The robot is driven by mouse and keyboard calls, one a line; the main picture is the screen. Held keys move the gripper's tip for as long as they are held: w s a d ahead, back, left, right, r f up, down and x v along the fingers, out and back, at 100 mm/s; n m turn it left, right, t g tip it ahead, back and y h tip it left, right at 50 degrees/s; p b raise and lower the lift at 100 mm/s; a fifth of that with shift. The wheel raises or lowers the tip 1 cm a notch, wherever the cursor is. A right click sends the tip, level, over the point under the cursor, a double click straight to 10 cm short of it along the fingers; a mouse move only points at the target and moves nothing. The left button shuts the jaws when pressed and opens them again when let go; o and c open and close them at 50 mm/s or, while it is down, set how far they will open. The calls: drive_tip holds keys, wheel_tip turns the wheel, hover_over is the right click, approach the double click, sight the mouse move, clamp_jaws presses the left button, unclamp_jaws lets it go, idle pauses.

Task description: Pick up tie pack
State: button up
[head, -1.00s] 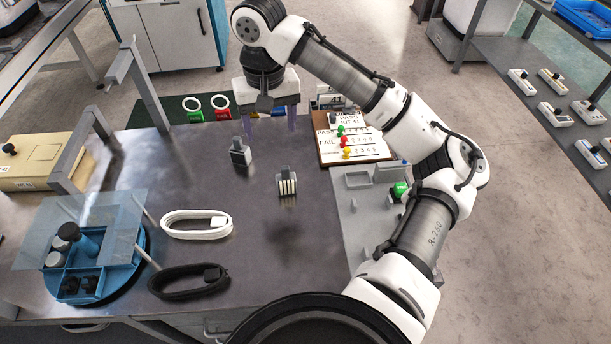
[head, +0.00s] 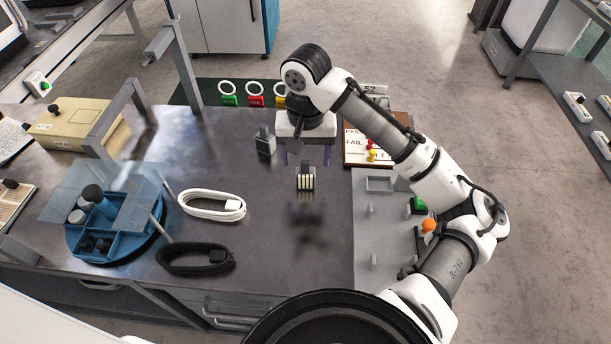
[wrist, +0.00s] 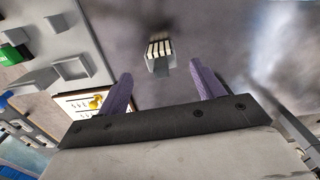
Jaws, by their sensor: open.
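The tie pack, which I take to be the small dark block with pale upright strips (head: 306,182), stands on the dark metal bench top (head: 270,235). My gripper (head: 306,157) is just behind and above it in the head view, with its purple fingers apart and nothing between them. In the wrist view, the tie pack (wrist: 160,49) lies beyond the fingertips, roughly centred on the gap of my gripper (wrist: 161,76). The fingers do not appear to touch it.
A dark grey block (head: 265,143) stands close to the left of my gripper. A white cable coil (head: 205,204), a black cable coil (head: 190,257) and a blue round organizer (head: 140,247) are at left. A grey fixture tray (head: 378,255) and pass/fail board (head: 356,150) are at right.

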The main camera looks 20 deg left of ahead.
sight(305, 173)
drive_tip(key=shift+w+f, duration=0.1)
drive_tip(key=shift+f, duration=2.6)
drive_tip(key=shift+a, duration=0.1)
drive_tip(key=c, duration=1.1)
drive_tip(key=shift+r, duration=0.1)
